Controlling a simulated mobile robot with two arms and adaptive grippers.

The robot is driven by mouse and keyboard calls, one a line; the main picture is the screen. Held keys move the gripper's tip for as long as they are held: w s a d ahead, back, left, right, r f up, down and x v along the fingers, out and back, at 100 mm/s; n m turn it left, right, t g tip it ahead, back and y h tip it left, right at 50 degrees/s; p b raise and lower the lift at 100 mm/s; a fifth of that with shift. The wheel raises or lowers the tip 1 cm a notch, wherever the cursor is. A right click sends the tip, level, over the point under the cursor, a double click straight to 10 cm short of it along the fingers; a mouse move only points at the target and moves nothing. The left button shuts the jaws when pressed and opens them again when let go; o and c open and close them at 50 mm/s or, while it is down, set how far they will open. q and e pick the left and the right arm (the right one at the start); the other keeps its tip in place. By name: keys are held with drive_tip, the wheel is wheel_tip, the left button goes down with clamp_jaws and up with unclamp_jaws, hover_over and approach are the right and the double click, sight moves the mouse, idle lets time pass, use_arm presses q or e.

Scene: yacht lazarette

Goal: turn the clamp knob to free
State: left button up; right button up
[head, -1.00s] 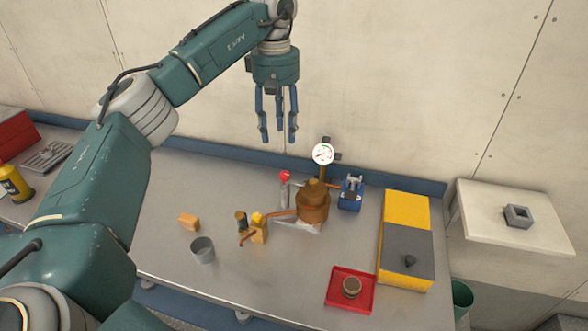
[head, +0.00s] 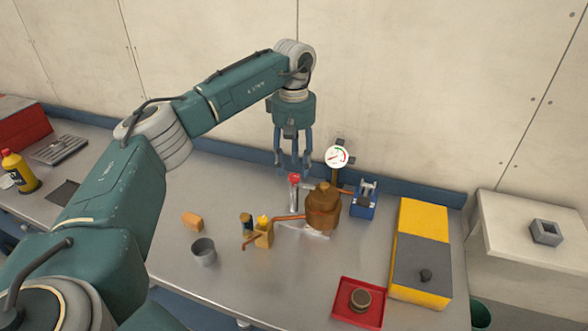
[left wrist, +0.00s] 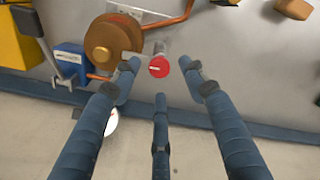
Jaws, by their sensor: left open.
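The clamp knob (head: 294,178) is red and sits on top of a pale metal post at the back of the bench, left of the brown copper vessel (head: 323,206). In the left wrist view the knob (left wrist: 159,66) shows from above with a light line across it. My left gripper (head: 294,165) points down just above the knob, open and empty. In the left wrist view its three blue fingers (left wrist: 160,78) are spread about the knob, apparently not touching it. My right gripper is not in view.
A round gauge (head: 337,157) and a blue device (head: 363,200) stand right of the knob. A copper pipe (head: 290,217) runs from the vessel to a small brass-coloured block (head: 263,234). A grey cup (head: 204,252), red tray (head: 344,311) and yellow case (head: 424,218) are nearer the front.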

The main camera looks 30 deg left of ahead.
sight(294, 176)
use_arm(q)
wheel_tip(294, 176, down, 2)
drive_tip(key=shift+f, duration=0.5)
drive_tip(key=shift+c, duration=0.5)
clamp_jaws()
